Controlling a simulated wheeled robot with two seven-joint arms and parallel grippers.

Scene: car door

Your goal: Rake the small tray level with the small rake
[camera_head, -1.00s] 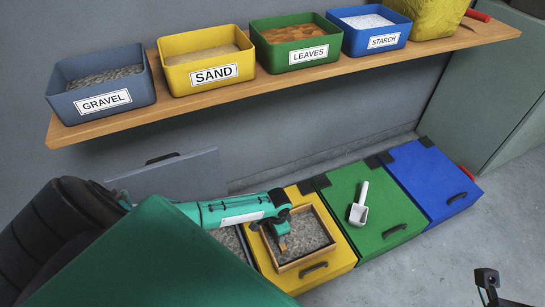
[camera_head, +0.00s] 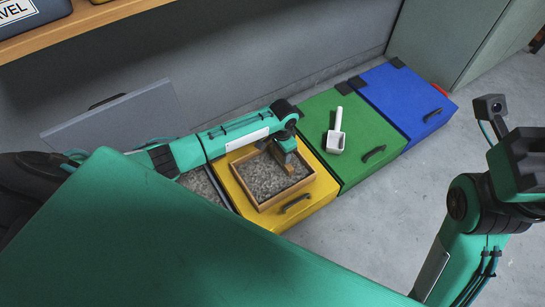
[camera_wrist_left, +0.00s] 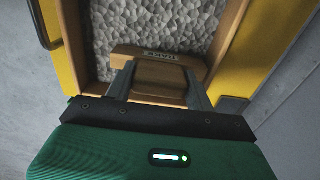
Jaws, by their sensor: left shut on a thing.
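The small tray (camera_head: 262,207) is a wooden frame filled with grey gravel, lying on the yellow lid. The gravel (camera_head: 262,180) looks roughly even, with a pebbly surface. My left gripper (camera_head: 287,147) is at the tray's back right part, shut on the small rake (camera_head: 288,161). In the left wrist view, the wooden rake (camera_wrist_left: 158,70), lettered on top, sits between the fingers over the gravel; whether it touches the gravel I cannot tell. My right arm is at the right of the head view; its gripper (camera_head: 525,160) is away from the tray, its fingers unclear.
The yellow lid (camera_head: 325,188), green lid (camera_head: 360,158) and blue lid (camera_head: 420,95) stand in a row. An open grey lid (camera_head: 110,120) stands at left. A wooden shelf (camera_head: 75,38) is above. Floor in front is clear.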

